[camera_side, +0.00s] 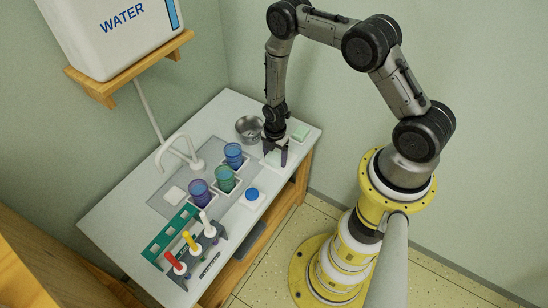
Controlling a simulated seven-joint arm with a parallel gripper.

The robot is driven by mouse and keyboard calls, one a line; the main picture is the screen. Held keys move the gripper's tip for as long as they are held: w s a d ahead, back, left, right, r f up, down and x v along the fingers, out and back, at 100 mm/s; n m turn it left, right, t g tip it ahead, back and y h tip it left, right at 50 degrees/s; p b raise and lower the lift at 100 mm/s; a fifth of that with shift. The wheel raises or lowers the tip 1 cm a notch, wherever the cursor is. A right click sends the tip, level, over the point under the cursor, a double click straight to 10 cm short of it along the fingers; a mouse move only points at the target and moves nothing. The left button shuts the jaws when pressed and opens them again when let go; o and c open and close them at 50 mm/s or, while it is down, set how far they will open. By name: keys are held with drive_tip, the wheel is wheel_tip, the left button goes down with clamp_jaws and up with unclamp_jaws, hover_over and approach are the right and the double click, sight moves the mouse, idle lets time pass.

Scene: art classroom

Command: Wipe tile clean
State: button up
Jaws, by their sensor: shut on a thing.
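My gripper (275,155) points down near the back right of the table, with its fingers closed around a small pale block (273,157). The block is partly hidden by the fingers, and I cannot tell whether it touches the table. A white square tile (246,200) with a round blue spot (252,194) lies nearer the front edge, below and left of my gripper. Another small white square (174,194) lies at the left, near the tap. A pale green flat block (299,132) lies right of my gripper, apart from it.
A metal bowl (249,129) stands just left of my gripper. Blue (233,155), green (225,179) and purple (199,192) cups stand mid-table.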

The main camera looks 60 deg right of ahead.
drive_tip(key=shift+d, duration=2.4)
drive_tip(key=shift+d+f, duration=0.1)
drive_tip(key=shift+d, duration=0.3)
drive_tip(key=shift+s+d, duration=0.15)
drive_tip(key=shift+d, duration=0.05)
drive_tip(key=shift+a, duration=3.9)
drive_tip(key=shift+d, duration=3.85)
wheel_tip(320, 180, up, 8)
